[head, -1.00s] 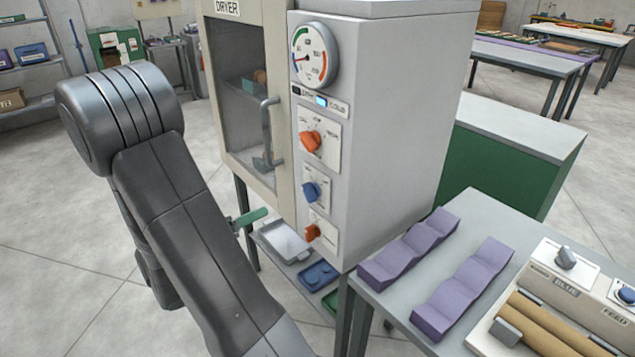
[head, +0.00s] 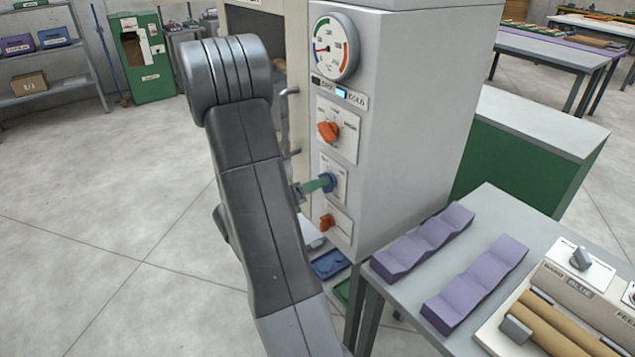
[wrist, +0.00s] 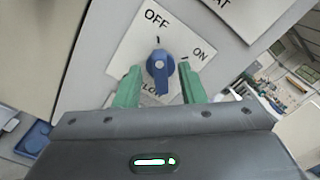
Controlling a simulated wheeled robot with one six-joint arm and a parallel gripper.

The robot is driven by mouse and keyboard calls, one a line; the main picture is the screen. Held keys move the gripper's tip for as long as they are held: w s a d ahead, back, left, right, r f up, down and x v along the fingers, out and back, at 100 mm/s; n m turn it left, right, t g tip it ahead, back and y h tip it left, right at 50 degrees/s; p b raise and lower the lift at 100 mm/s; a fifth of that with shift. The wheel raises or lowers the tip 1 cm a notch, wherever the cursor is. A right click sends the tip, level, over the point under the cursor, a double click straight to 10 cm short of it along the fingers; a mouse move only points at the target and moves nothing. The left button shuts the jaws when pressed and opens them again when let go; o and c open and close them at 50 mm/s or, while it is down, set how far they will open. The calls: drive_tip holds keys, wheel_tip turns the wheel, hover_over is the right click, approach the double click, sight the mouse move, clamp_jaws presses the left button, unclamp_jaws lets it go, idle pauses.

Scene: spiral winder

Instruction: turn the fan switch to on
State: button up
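The blue knob (wrist: 158,64) sits on a white plate (wrist: 113,61) marked OFF at upper left and ON at right in the wrist view. Lettering below the knob, which reads like "LOW", is partly hidden. I cannot tell for sure which mark the knob points to. My gripper (wrist: 161,76) is open, with one green finger on each side of the knob. A gap shows beside the knob, and I see no clear contact. In the head view my gripper (head: 314,185) is at the blue knob (head: 329,181) on the dryer front.
The dryer's door handle (head: 291,120) is just left. A gauge (head: 334,48) is at the top. A table (head: 460,215) with purple blocks stands at right.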

drive_tip(key=shift+w+d, duration=0.4)
drive_tip(key=shift+d, duration=0.15)
clamp_jaws()
drive_tip(key=shift+f+m+b, duration=0.1)
drive_tip(key=shift+m+b, duration=0.2)
drive_tip(key=shift+b, duration=0.05)
drive_tip(key=m+b, duration=0.5)
drive_tip(key=b, duration=0.1)
drive_tip(key=m+b, duration=0.5)
drive_tip(key=b, duration=0.1)
drive_tip(key=m+b, duration=0.5)
drive_tip(key=b, duration=0.1)
drive_tip(key=shift+s+d, duration=0.25)
drive_tip(key=shift+s, duration=0.15)
drive_tip(key=shift+m, duration=0.3)
